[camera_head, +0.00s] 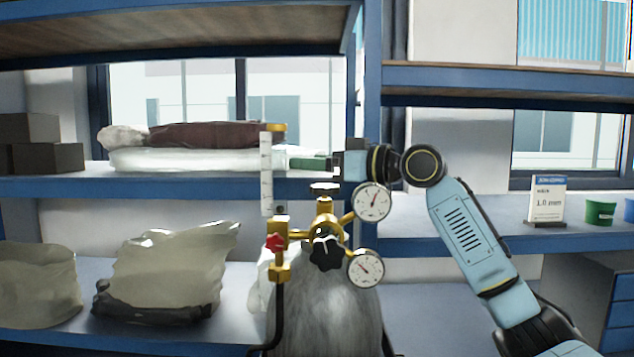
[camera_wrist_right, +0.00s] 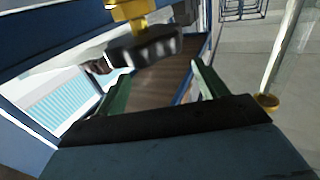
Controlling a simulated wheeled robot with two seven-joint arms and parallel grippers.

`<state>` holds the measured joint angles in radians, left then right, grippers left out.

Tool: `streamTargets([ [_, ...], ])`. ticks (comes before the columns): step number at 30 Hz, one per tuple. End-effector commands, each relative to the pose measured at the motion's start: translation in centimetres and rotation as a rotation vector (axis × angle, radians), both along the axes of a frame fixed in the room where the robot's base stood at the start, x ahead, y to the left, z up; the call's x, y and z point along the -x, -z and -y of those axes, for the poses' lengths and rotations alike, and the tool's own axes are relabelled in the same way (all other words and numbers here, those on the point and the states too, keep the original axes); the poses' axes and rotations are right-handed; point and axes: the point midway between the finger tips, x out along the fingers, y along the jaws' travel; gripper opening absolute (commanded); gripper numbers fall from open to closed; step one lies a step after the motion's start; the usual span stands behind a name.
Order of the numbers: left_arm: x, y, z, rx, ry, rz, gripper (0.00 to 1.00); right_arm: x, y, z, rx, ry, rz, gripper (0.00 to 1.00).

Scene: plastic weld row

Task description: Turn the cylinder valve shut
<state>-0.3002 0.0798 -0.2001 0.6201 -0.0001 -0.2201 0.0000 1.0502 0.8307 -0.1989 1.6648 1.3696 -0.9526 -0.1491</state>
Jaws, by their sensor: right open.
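The grey gas cylinder (camera_head: 325,315) stands upright at the centre of the head view, its lower part cut off. A brass valve body rises from it, topped by a small dark handwheel (camera_head: 324,188). In the right wrist view a dark lobed handwheel (camera_wrist_right: 145,47) on a brass stem shows near the fingertips, not between them. My right gripper (camera_head: 308,164) points left just above the handwheel in the head view. Its green fingers (camera_wrist_right: 162,72) are apart and empty. I cannot tell whether it touches anything. My left gripper is not in view.
Beside the valve are two round gauges (camera_head: 372,202), a black star knob (camera_head: 326,252), a red knob (camera_head: 275,242) and a clear flow tube (camera_head: 266,172). Shelves behind hold wrapped bags (camera_head: 170,270), dark boxes (camera_head: 45,157) and a green cup (camera_head: 600,212).

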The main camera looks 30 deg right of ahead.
Motion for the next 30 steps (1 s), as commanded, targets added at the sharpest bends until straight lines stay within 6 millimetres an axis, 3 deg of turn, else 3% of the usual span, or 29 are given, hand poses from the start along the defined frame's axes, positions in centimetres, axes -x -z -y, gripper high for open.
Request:
streamTargets([
  [3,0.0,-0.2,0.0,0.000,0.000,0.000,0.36,0.0,-2.3,0.0,0.000,0.000,0.004,0.72],
  [9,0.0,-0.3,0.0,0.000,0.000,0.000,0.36,0.0,-4.6,0.0,0.000,0.000,0.001,0.72],
  [22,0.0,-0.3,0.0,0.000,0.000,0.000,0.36,0.0,-5.2,0.0,0.001,0.001,-0.002,0.72],
  [26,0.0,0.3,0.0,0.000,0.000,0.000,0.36,0.2,-3.6,1.3,0.001,-0.023,-0.029,0.72],
  [30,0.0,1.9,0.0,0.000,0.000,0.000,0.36,1.9,0.8,4.7,0.003,-0.128,-0.082,0.72],
])
